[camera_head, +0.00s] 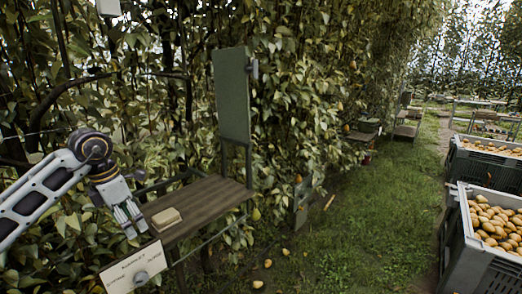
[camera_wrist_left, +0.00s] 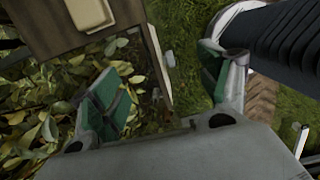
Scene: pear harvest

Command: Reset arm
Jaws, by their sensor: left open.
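My left gripper (camera_head: 136,228) comes in from the left in the head view, beside the front left end of a wooden bench (camera_head: 210,198). Its two fingers with green pads are spread apart. The left wrist view shows the open fingers (camera_wrist_left: 162,88) with nothing held between them. Leaves, grass and the edge of a board lie beyond the gap. A pale block (camera_head: 166,219) rests on the bench close to the gripper, apart from it. The block also shows at the top of the left wrist view (camera_wrist_left: 90,12). My right gripper is not in view.
A pale panel with a knob (camera_head: 122,279) is at the bench's front end. A tall green board (camera_head: 232,95) stands at its far end. Dense foliage lines the left. Grey crates of pears (camera_head: 478,262) stand right. Pears (camera_head: 268,263) lie on the grass; the middle grass is mostly clear.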

